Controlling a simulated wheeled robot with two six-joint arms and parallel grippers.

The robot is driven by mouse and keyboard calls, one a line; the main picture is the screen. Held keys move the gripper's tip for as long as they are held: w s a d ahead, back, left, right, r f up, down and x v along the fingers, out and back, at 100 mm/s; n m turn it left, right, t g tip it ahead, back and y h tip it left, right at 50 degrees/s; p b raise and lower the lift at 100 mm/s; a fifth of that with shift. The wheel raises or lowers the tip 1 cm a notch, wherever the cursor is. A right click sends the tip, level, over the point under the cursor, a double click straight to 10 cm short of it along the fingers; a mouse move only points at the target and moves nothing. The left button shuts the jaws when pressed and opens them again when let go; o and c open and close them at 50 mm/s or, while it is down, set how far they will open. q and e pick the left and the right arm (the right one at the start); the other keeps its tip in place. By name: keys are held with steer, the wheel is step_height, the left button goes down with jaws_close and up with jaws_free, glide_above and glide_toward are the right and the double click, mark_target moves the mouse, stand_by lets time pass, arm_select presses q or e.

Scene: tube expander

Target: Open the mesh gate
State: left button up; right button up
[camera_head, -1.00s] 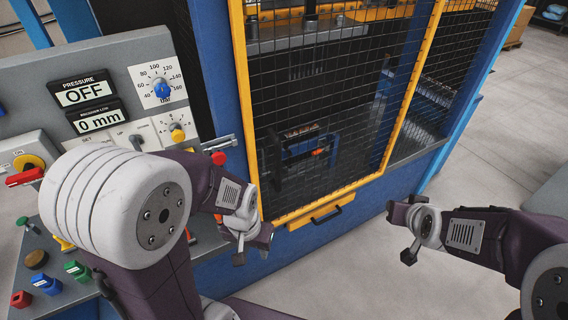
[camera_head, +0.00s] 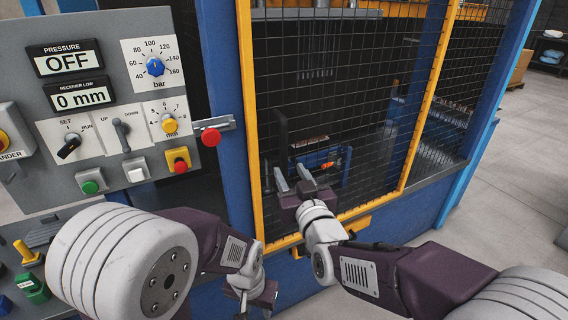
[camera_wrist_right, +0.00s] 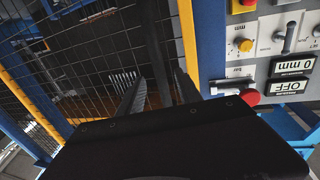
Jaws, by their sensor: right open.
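The mesh gate (camera_head: 330,80) is a black wire panel in a yellow frame and stands shut on the blue machine. In the right wrist view its mesh (camera_wrist_right: 90,60) fills the left side. A latch bar with a red knob (camera_head: 211,137) sits left of the gate; the knob also shows in the right wrist view (camera_wrist_right: 250,97).
A grey control panel (camera_head: 110,45) with displays, dials and buttons stands left of the gate, close to the red knob.

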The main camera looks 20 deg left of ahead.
mark_target(285, 162)
steer(key=x, duration=0.6)
steer(key=shift+w+a+p, duration=0.1)
steer(key=shift+w+p, duration=0.05)
steer(key=shift+p, duration=0.2)
jaws_close()
stand_by(0.9)
